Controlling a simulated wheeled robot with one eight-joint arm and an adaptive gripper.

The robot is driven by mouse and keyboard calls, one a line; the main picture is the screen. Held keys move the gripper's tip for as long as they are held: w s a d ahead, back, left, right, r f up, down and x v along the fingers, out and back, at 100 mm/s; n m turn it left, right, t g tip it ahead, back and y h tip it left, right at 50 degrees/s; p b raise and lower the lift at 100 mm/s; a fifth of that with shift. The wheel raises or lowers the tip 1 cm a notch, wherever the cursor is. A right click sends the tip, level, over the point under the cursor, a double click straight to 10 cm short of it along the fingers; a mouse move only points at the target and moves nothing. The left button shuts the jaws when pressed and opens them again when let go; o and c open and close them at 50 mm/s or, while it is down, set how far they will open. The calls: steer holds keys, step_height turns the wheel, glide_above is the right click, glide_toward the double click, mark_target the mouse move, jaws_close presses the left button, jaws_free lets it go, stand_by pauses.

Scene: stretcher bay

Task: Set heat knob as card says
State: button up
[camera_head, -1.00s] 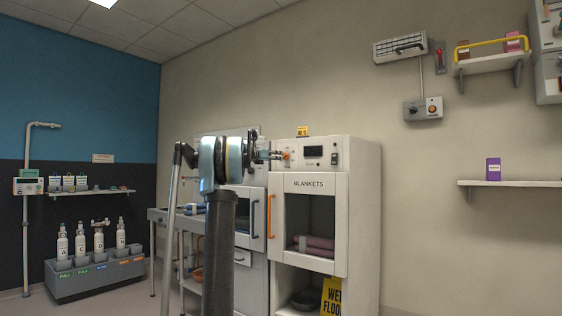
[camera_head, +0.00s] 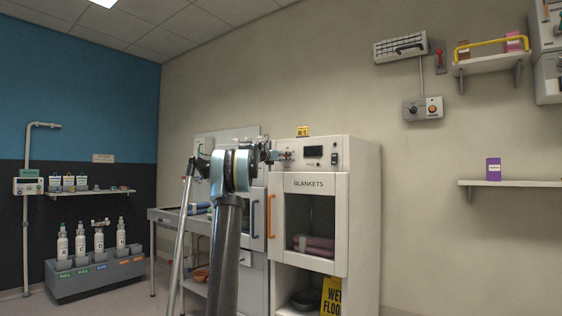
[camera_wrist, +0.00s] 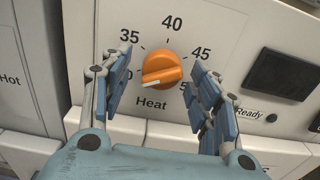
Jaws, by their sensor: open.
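The orange heat knob (camera_wrist: 162,70) sits on the white panel of the blanket warmer (camera_head: 355,200). Its white mark points to the lower left, toward a number partly hidden by my left finger and ending in 0. The numbers 35, 40 and 45 run around its top; the one at lower right is partly covered. My gripper (camera_wrist: 158,78) is open, one finger on each side of the knob, with visible gaps. In the head view my gripper (camera_head: 277,156) is at the panel's left end. A small yellow card (camera_head: 303,131) stands on the warmer; its print is too small to read surely.
A dark display (camera_wrist: 282,74) and a "Ready" light (camera_wrist: 271,118) are right of the knob. The warmer's glass door with an orange handle (camera_head: 270,215) is below. A metal table (camera_head: 165,215) stands to the left.

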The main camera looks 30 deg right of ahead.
steer(key=c, duration=1.1)
steer(key=shift+m, duration=0.3)
steer(key=m, duration=3.5)
steer(key=shift+a+r, duration=0.1)
steer(key=shift+r, duration=0.15)
